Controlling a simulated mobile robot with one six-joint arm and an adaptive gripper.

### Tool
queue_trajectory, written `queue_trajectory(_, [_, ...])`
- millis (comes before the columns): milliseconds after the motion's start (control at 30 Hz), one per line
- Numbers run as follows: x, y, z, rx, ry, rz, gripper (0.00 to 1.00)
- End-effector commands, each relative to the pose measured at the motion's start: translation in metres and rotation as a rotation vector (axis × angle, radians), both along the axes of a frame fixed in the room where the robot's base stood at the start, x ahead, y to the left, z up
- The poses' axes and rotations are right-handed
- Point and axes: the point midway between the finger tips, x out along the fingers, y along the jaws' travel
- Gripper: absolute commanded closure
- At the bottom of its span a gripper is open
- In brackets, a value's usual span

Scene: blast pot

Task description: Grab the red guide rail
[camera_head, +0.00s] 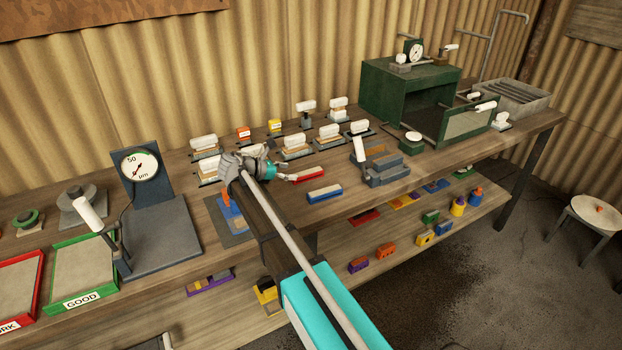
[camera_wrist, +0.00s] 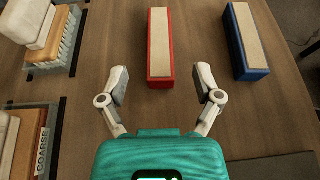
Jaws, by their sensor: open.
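The red guide rail (camera_wrist: 161,48) is a long narrow block with red sides and a pale top strip. It lies on the wooden bench top, pointing away from me in the wrist view. In the head view the rail (camera_head: 308,175) shows just right of my gripper (camera_head: 285,175). In the wrist view my gripper (camera_wrist: 161,92) is open and empty. Its two fingers are spread either side of the rail's near end, with gaps on both sides. I cannot tell the gripper's height above the bench.
A similar blue rail (camera_wrist: 246,40) lies to the right of the red one, also on the bench (camera_head: 400,192). Brushes with white handles (camera_wrist: 45,40) stand on the left. A grey stepped block (camera_head: 378,165) and a green cabinet (camera_head: 400,95) stand farther right in the head view.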

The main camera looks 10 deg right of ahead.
Motion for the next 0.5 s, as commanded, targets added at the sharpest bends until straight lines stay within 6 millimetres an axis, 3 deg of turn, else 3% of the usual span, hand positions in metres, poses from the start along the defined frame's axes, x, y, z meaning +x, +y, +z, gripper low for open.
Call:
queue_trajectory(200, [0.005, -0.017, -0.008, 0.0, -0.001, 0.0, 0.17])
queue_trajectory(500, [0.005, -0.019, -0.007, 0.0, -0.001, 0.0, 0.17])
